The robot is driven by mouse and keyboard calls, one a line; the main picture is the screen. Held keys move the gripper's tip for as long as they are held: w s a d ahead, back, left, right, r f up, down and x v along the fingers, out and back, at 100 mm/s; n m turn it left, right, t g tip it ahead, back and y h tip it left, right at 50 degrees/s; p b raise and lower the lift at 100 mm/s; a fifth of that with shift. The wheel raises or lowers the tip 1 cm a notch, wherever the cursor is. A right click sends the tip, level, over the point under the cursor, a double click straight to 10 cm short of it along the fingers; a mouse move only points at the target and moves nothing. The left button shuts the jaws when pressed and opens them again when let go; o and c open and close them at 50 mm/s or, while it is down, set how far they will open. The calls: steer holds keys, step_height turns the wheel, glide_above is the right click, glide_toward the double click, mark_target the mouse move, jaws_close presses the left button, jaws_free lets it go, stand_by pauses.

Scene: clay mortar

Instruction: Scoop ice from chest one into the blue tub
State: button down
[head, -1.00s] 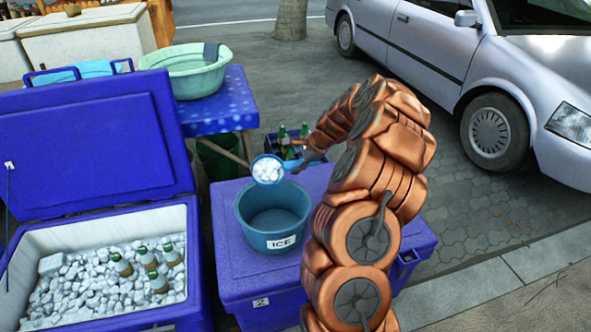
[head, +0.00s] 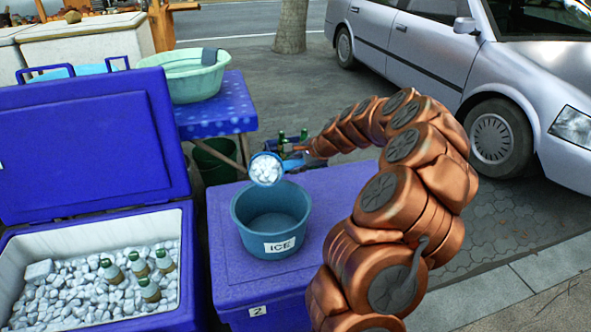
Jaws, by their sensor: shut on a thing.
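A blue scoop (head: 266,169) heaped with white ice is held just above the far rim of the blue tub (head: 272,226). The tub is labelled ICE, stands upright, and its visible inside looks empty. My gripper (head: 306,153) is at the scoop's handle, shut on it; the fingers are small and partly hidden. The tub stands on the closed lid of a blue chest marked 2 (head: 330,220). At the left is an open blue chest (head: 190,270), its number not visible, holding ice (head: 75,290) and several green bottles (head: 138,265).
A blue table (head: 215,110) with a pale green basin (head: 195,78) stands behind. A dark green bucket (head: 213,160) is below it. Bottles (head: 281,140) stand behind the closed chest. The open lid (head: 85,150) rises at left. A silver car (head: 430,60) is parked at right.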

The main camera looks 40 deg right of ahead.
mark_target(270, 167)
steer(key=shift+s+n+t+h+b, duration=0.3)
steer(key=shift+t+b, duration=0.6)
steer(key=shift+b, duration=1.45)
steer(key=shift+a+f+t+b, duration=0.15)
steer(key=shift+t+b, duration=0.25)
steer(key=shift+b, duration=0.5)
steer(key=shift+s+t+b, duration=0.2)
steer(key=shift+t+b, duration=0.2)
steer(key=shift+b, duration=0.8)
steer(key=t+b, duration=0.1)
steer(key=b, duration=0.3)
steer(key=s+n+t+h+b, duration=0.1)
steer(key=b, duration=0.2)
steer(key=shift+a+b, duration=0.25)
steer(key=shift+b, duration=0.1)
steer(key=t+b, duration=0.1)
steer(key=b, duration=0.2)
steer(key=t+b, duration=0.1)
steer(key=b, duration=0.2)
steer(key=shift+s+a+n, duration=0.15)
steer(key=shift+s+n, duration=0.2)
steer(key=shift+n, duration=0.05)
steer(key=shift+s+r+t+b, duration=0.25)
steer(key=shift+t+b, duration=0.25)
steer(key=shift+b, duration=1.5)
steer(key=shift+w+a, duration=0.1)
